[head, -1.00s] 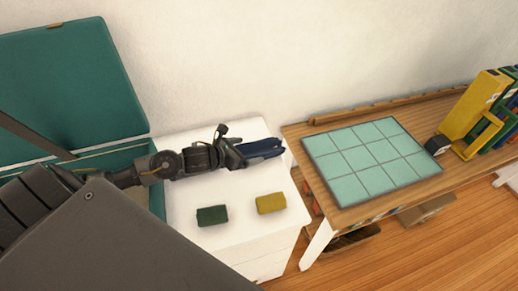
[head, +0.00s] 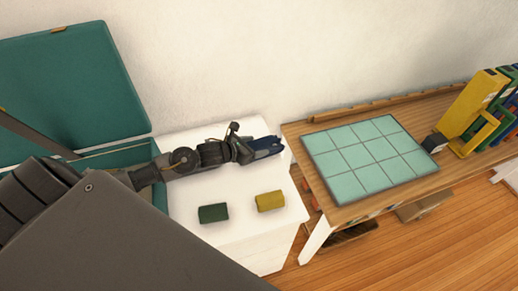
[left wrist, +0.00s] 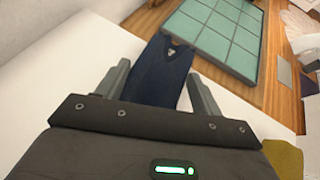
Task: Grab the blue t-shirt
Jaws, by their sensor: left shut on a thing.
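The blue t-shirt (head: 264,146) is a dark blue folded bundle at the back right of the white cabinet top. My left gripper (head: 257,148) reaches across the cabinet from the left and is shut on the t-shirt. In the left wrist view the t-shirt (left wrist: 163,68) lies between the two fingers of the gripper (left wrist: 160,85) and sticks out past their tips. The gripper covers part of the t-shirt in the head view. My right gripper is not in view.
A green bundle (head: 213,213) and a yellow bundle (head: 270,201) lie on the white cabinet top (head: 240,235). An open teal chest (head: 65,90) stands to the left. A wooden table (head: 405,118) with a teal tiled board (head: 365,160) and several books (head: 473,105) stands to the right.

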